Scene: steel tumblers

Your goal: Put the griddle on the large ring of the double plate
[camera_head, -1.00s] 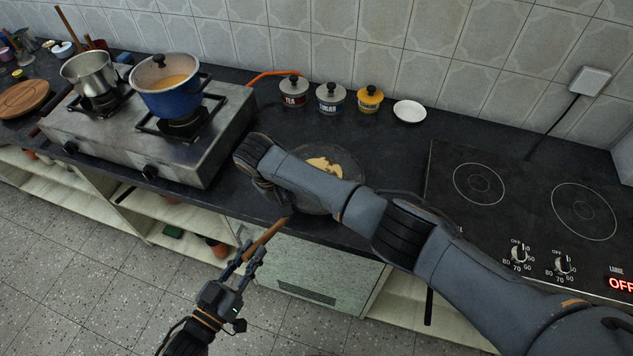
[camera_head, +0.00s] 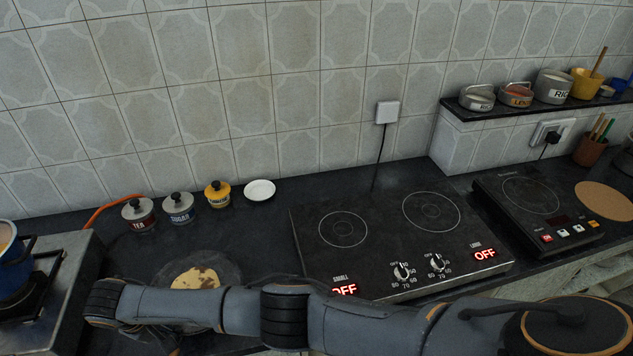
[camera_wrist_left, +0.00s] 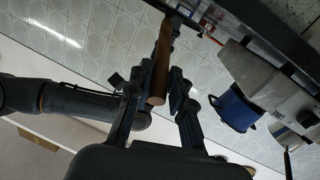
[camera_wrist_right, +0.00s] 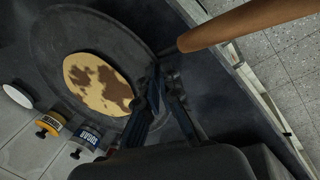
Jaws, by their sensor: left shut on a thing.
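The griddle (camera_head: 229,271), a dark round pan with a browned flatbread (camera_head: 192,279) on it, lies on the counter at the lower left of the head view, partly hidden by my right arm. The double plate (camera_head: 372,264) is right of it; its large ring (camera_head: 431,210) is bare and at the right rear. In the left wrist view, my left gripper (camera_wrist_left: 155,88) is shut on the griddle's wooden handle (camera_wrist_left: 163,62). In the right wrist view, my right gripper (camera_wrist_right: 163,80) is at the griddle's rim beside the handle (camera_wrist_right: 245,24), its fingers close together; whether they grip anything is unclear.
Tea (camera_head: 138,214), sugar (camera_head: 179,208) and yellow (camera_head: 217,194) canisters and a white saucer (camera_head: 259,190) stand behind the griddle. A gas stove with a blue pot (camera_head: 12,265) is at the left. A single induction plate (camera_head: 535,215) stands right of the double plate. Both double-plate displays read OFF.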

